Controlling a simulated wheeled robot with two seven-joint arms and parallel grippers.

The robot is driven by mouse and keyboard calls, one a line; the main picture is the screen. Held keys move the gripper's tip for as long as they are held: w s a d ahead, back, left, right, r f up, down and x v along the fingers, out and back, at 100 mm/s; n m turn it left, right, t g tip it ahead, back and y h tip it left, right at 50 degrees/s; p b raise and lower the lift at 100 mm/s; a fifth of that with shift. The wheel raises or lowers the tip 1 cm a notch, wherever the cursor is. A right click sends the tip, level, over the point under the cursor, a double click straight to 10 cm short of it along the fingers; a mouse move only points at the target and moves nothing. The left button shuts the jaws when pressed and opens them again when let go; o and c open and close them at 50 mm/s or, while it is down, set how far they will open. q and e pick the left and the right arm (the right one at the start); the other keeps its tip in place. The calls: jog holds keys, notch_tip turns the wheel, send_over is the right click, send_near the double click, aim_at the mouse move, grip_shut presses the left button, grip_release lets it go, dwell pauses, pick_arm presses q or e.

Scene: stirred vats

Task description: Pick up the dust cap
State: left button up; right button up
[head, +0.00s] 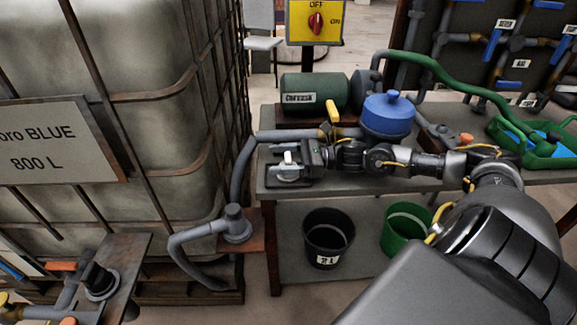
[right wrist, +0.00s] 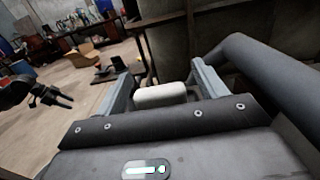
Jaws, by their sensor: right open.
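A small white rounded piece, which I take for the dust cap (right wrist: 160,95), lies between the two grey fingers of my right gripper (right wrist: 163,84) in the right wrist view. My right gripper (head: 292,166) is open and points left over the bench's left end in the head view. A small white piece shows there at its fingers. I cannot tell whether the fingers touch the cap. A dark gripper, seemingly my left (right wrist: 52,97), shows at the left of the right wrist view, away from the cap; its jaw opening is unclear.
The bench (head: 335,183) carries a green cylinder (head: 314,91), a blue-lidded vessel (head: 388,114) and a green tray (head: 540,160). A black bucket (head: 328,238) and a green bucket (head: 405,229) stand below. A caged tank (head: 130,60) and a grey hose (head: 242,160) are left of the bench.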

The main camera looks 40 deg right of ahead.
jog(key=c, duration=1.1)
jog(key=shift+o, duration=0.2)
jog(key=shift+r, duration=0.1)
